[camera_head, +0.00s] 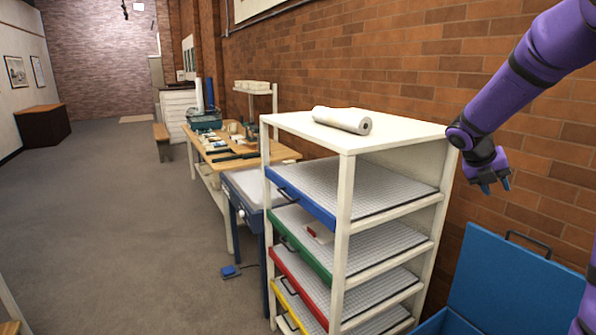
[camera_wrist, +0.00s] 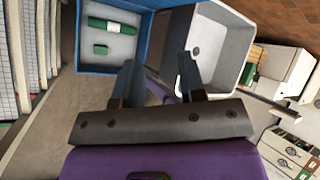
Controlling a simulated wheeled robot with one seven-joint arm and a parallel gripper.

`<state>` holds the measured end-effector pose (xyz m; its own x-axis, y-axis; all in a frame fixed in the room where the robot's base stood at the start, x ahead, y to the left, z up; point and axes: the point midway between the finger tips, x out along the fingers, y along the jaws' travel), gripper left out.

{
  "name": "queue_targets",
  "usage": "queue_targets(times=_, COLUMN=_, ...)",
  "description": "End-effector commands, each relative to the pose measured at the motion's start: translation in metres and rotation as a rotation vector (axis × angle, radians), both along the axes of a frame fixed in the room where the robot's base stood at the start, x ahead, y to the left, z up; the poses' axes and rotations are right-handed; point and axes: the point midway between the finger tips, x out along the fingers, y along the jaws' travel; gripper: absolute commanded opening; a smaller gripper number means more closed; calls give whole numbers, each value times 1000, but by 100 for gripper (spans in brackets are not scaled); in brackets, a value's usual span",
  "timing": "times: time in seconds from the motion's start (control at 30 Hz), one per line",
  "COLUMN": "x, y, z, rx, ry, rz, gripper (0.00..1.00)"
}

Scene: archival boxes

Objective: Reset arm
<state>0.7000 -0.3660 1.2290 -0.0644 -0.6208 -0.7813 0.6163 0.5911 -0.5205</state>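My arm is purple and comes in from the upper right of the head view. My gripper (camera_head: 495,186) hangs in the air to the right of the white shelf rack, above the open blue box, and points down. In the wrist view the two blue-grey fingers of my gripper (camera_wrist: 158,76) stand apart with no object between them. The blue box (camera_head: 510,276) has its lid raised, with a dark handle on its top edge. In the wrist view a blue-edged box (camera_wrist: 80,55) holds a long green item (camera_wrist: 112,26) and a small green item (camera_wrist: 100,49).
The white shelf rack (camera_head: 345,138) holds trays with blue, green, red and yellow fronts; a white roll (camera_head: 342,120) lies on top. A workbench (camera_head: 233,160) stands behind it. A pale bin (camera_wrist: 222,52) is beside the blue-edged box. Open floor lies left.

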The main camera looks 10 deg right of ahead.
Motion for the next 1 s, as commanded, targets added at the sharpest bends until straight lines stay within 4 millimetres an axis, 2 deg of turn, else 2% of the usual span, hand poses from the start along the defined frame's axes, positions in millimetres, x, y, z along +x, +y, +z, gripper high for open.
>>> queue_targets(times=0.03, x=-8, y=18, z=14, rx=4, ry=-77, rz=-66, gripper=37)
queue_targets(times=0.2, x=-37, y=70, z=46, rx=49, ry=-338, rz=-332, gripper=37)
queue_targets(times=0.5, x=-100, y=154, z=83, rx=200, ry=-751, rz=-832, gripper=37)
queue_targets(times=0.8, x=-171, y=223, z=98, rx=428, ry=-1040, rz=-1390, gripper=37)
queue_targets(times=1.0, x=-219, y=261, z=97, rx=600, ry=-1120, rz=-1799, gripper=37)
